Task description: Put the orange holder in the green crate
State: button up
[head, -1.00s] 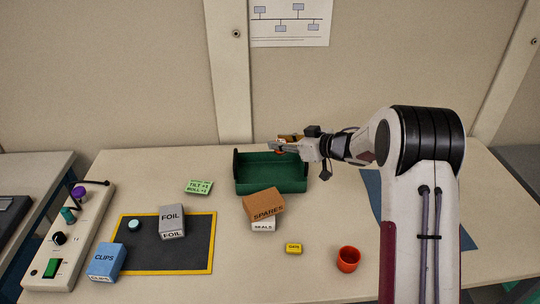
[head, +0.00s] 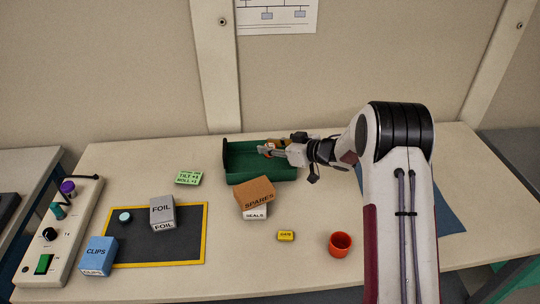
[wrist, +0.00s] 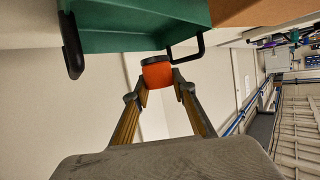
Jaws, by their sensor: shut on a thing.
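My gripper (head: 272,149) is shut on the orange holder (wrist: 157,74), a small orange piece with a dark edge between the fingertips in the wrist view. In the head view the fingertips are over the opening of the green crate (head: 262,177), towards its right side; the holder is mostly hidden there. The crate stands at the back of the table. It also shows at the top of the wrist view (wrist: 140,40), with its dark handles. I cannot tell whether the holder touches the crate.
A brown SPARES box (head: 255,192) on a white SEALS box (head: 255,213) stands just before the crate. A green label block (head: 188,178) lies to its left. A red-orange cup (head: 340,244) and a yellow block (head: 286,236) stand nearer.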

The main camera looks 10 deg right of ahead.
aim_at(270, 157)
jog(key=shift+f, duration=1.85)
jog(key=shift+f, duration=0.6)
jog(key=o, duration=1.1)
jog(key=shift+r, duration=0.15)
jog(key=shift+r, duration=0.5)
jog(key=v, duration=1.2)
jog(key=shift+f, duration=0.15)
